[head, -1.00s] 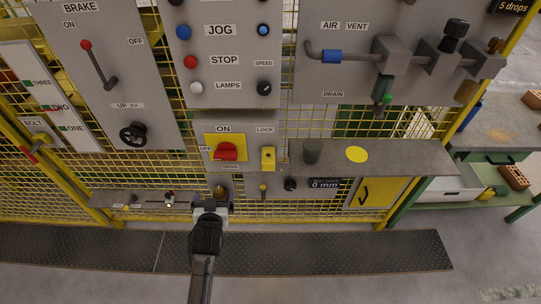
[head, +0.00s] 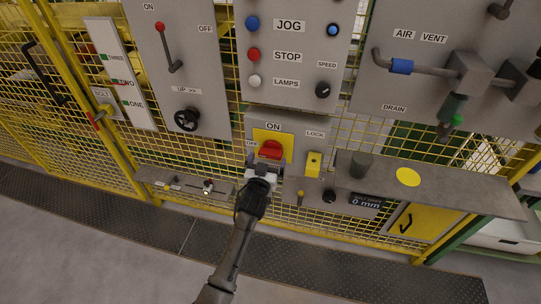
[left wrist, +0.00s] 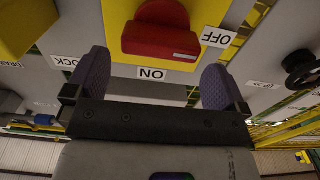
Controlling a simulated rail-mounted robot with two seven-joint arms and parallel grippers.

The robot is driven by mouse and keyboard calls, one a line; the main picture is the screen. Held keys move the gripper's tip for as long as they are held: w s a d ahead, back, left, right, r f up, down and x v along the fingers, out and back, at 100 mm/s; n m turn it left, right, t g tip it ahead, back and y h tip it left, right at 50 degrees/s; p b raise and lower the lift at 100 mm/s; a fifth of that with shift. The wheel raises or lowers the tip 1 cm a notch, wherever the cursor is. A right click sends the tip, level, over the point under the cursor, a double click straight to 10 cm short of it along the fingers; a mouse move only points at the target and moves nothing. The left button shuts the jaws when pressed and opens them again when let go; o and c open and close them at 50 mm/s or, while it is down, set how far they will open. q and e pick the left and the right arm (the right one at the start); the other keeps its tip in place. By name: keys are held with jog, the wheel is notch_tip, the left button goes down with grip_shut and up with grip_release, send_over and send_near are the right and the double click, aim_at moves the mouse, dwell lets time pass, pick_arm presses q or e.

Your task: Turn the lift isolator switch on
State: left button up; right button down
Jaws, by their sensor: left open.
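The lift isolator switch is a red handle (head: 271,150) on a yellow plate (head: 287,137), with ON above it and OFF at its left. In the left wrist view, the red handle (left wrist: 160,32) lies sideways, with a white mark at its end nearer the OFF label (left wrist: 217,37). The ON label (left wrist: 152,74) shows between my fingers. My left gripper (head: 264,167) is open and empty, just below the handle in the head view. Its two fingertips (left wrist: 156,72) stand wide apart, either side of the handle's width. I see no contact. My right gripper is not in view.
A yellow lock block (head: 313,163) is close to the right of the switch. A grey shelf (head: 450,190) with a yellow disc (head: 408,177) juts out further right. A panel with JOG and STOP buttons (head: 254,55) is above. A slider ledge (head: 150,176) is at lower left.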

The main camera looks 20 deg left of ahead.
aim_at(269, 156)
pick_arm(q)
jog(key=shift+w+a+b, duration=0.15)
jog(key=shift+w+b, duration=0.2)
jog(key=shift+w, duration=0.8)
jog(key=shift+w+a+b, duration=0.1)
jog(key=shift+w+b, duration=0.2)
jog(key=shift+w, duration=0.8)
jog(key=shift+c, duration=0.2)
jog(key=c, duration=0.7)
